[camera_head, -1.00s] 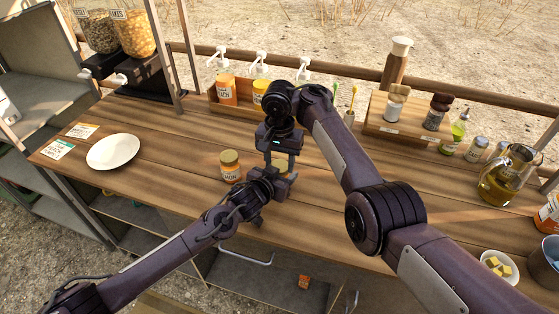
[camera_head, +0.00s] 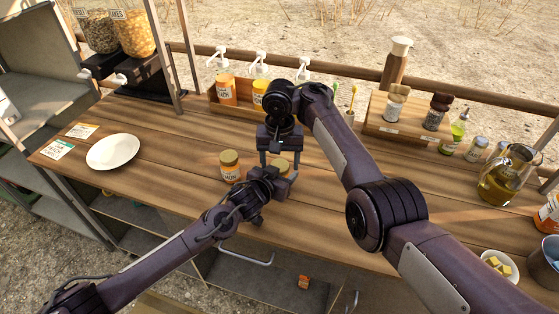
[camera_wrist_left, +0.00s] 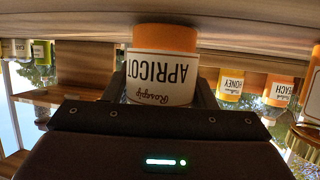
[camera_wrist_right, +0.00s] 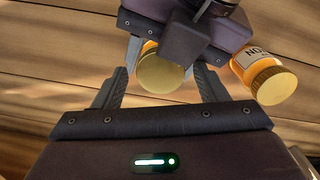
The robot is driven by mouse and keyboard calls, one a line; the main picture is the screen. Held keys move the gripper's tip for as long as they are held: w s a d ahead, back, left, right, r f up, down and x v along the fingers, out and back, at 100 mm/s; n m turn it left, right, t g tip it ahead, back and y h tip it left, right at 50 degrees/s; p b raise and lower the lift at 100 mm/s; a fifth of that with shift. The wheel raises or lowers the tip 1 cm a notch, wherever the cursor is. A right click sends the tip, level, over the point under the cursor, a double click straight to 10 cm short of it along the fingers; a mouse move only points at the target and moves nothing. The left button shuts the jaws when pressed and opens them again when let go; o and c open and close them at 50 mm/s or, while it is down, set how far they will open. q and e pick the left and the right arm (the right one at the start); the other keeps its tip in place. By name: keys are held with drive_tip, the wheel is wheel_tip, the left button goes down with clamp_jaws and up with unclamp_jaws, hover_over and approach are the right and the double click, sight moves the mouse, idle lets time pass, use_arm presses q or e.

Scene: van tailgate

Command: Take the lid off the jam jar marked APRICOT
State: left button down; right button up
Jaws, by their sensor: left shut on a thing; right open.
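The jam jar marked APRICOT (camera_wrist_left: 163,68) shows upside down in the left wrist view, label readable. My left gripper (camera_head: 272,186) is shut on this jar, one finger on each side of it. Its gold lid (camera_wrist_right: 160,72) is on the jar, and the lid also shows in the head view (camera_head: 284,163). My right gripper (camera_wrist_right: 160,88) is open above the jar, pointing down. Its fingers stand on either side of the lid with gaps. In the head view my right gripper (camera_head: 281,160) partly hides the jar, and my left gripper hides the jar's lower part.
A second gold-lidded jar (camera_head: 230,167), its label ending in MON, stands close left of my grippers. A white plate (camera_head: 113,152) lies at left. Pump bottles, including a PEACH one (camera_head: 226,90), stand behind. The wooden counter is clear between plate and jars.

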wheel_tip(320, 180, up, 4)
drive_tip(key=shift+a+r, duration=0.15)
drive_tip(key=shift+r, duration=0.05)
drive_tip(key=shift+c, duration=0.4)
drive_tip(key=shift+w+d+r+m, duration=0.15)
drive_tip(key=shift+w+d+m, duration=0.2)
drive_tip(key=shift+m, duration=0.45)
drive_tip(key=shift+w+d+r+m+h, duration=0.15)
drive_tip(key=shift+r+m, duration=0.1)
drive_tip(key=shift+m, duration=0.35)
drive_tip(key=shift+w+r+m+h, duration=0.15)
drive_tip(key=shift+r+m, duration=0.1)
drive_tip(key=shift+m, duration=0.35)
drive_tip(key=shift+s+r+m, duration=0.25)
drive_tip(key=shift+r+m, duration=0.3)
drive_tip(key=shift+m, duration=0.45)
drive_tip(key=shift+s+a+r+m, duration=0.4)
drive_tip(key=shift+r+m, duration=0.05)
drive_tip(key=shift+m, duration=0.35)
drive_tip(key=shift+f, duration=3.95)
